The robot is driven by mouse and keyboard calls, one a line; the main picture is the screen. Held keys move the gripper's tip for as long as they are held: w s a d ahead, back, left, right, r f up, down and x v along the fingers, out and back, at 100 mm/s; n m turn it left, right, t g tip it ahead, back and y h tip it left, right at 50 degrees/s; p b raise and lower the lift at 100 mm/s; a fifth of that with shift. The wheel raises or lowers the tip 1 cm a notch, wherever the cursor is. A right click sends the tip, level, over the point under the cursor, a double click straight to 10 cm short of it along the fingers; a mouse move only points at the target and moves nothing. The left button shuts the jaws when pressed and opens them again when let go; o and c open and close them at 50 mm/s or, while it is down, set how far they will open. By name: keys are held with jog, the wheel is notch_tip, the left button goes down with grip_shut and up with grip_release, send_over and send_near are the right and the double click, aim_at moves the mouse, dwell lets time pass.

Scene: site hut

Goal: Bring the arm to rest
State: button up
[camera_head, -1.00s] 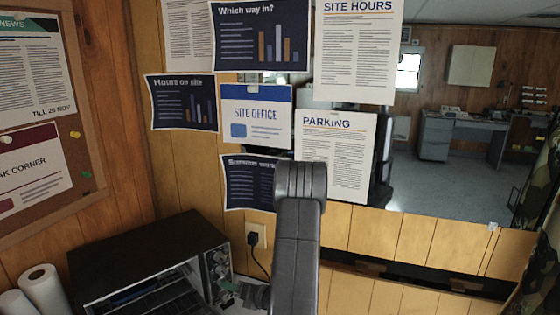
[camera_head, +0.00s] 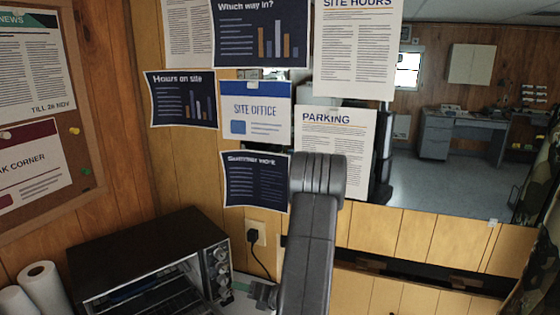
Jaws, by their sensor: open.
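My arm (camera_head: 313,235) rises from the bottom centre, its grey upper end in front of the lower posters. My gripper (camera_head: 262,293) shows only partly at the left of the arm, low down, beside the right side of the toaster oven. It is open, and I see nothing held in it. The arm link hides the rest of it.
The dark toaster oven (camera_head: 150,252) stands at the lower left, with paper towel rolls (camera_head: 42,287) beside it. A socket with a plug (camera_head: 255,234) is on the wall. Posters such as the parking sheet (camera_head: 335,150) hang behind the arm. Open floor (camera_head: 430,187) shows beyond, at right.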

aim_at(225, 282)
jog(key=p+x, duration=0.1)
jog(key=x, duration=0.6)
jog(key=shift+a+r, duration=0.1)
jog(key=shift+a, duration=0.05)
jog(key=shift+w+a, duration=0.15)
jog(key=shift+n+h, duration=0.3)
jog(key=shift+n, duration=0.4)
jog(key=shift+n+t+h, duration=0.5)
jog(key=shift+n+h, duration=0.2)
jog(key=shift+n, duration=0.4)
jog(key=shift+s+a+n+t+h, duration=0.15)
jog(key=shift+n+t+h, duration=0.45)
jog(key=shift+n, duration=0.5)
jog(key=shift+s+a+n+t+h, duration=0.15)
jog(key=shift+n+t+h, duration=0.45)
jog(key=shift+n, duration=0.5)
jog(key=shift+s+d, duration=0.25)
jog(key=shift+d, duration=0.1)
jog(key=b+v, duration=0.1)
jog(key=v, duration=0.5)
jog(key=shift+r+b, duration=0.2)
jog(key=shift+b, duration=0.15)
